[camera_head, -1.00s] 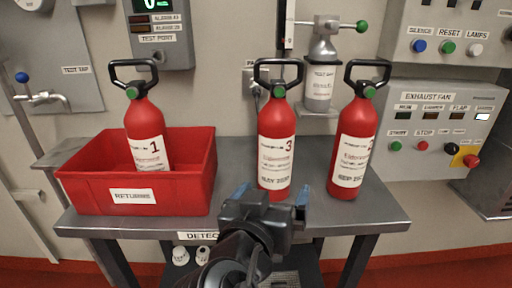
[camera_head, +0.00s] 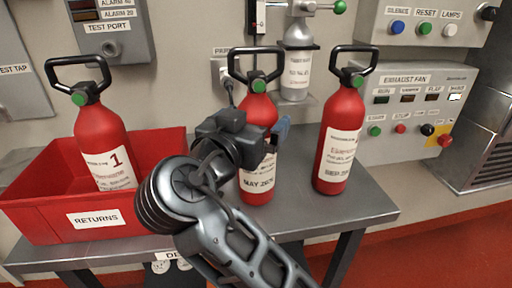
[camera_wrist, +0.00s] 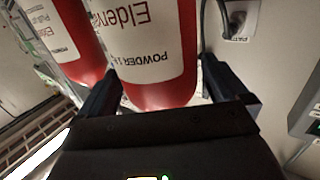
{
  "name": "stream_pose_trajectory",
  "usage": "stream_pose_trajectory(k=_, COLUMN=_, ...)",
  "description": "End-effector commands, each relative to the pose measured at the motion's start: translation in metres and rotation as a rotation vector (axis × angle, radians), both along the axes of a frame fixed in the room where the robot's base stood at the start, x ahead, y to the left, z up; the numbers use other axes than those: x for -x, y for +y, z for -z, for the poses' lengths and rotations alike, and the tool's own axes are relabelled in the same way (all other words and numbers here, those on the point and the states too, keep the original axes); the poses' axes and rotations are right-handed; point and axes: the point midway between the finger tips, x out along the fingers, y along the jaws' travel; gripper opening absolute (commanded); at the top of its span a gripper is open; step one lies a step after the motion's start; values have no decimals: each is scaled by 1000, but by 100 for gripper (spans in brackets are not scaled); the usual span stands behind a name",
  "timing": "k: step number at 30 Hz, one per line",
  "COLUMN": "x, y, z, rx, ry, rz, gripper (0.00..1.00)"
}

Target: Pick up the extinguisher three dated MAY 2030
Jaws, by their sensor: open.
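Extinguisher three (camera_head: 257,182) is red with a black handle and green knob, standing upright on the grey table. Its label reads MAY 2030; my gripper and wrist hide its middle and the printed number. My gripper (camera_head: 262,132) is open at its upper body, and one blue finger shows just right of it. In the wrist view the picture is turned over, and a red cylinder with a white label (camera_wrist: 155,60) lies between the two open fingers (camera_wrist: 165,88). I cannot tell whether either finger touches it.
Extinguisher 2 (camera_head: 341,140), labelled SEP, stands close on the right. Extinguisher 1 (camera_head: 103,140) stands in the red RETURNS bin (camera_head: 40,218) on the left. A grey cylinder (camera_head: 298,72) is fixed to the wall behind. The table's front right (camera_head: 365,208) is clear.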

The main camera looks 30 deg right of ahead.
Motion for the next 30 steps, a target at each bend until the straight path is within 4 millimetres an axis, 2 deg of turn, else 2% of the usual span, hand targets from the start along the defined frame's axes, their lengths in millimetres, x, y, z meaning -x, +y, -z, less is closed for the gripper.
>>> stream_pose_trajectory(k=4, x=-7, y=-9, z=1, rx=1, ry=1, rz=0, gripper=100)
stream_pose_trajectory(k=11, x=-7, y=-9, z=1, rx=-1, ry=1, rz=-1, gripper=100)
stream_pose_trajectory(k=30, x=-7, y=-9, z=1, rx=-1, ry=1, rz=-1, gripper=39)
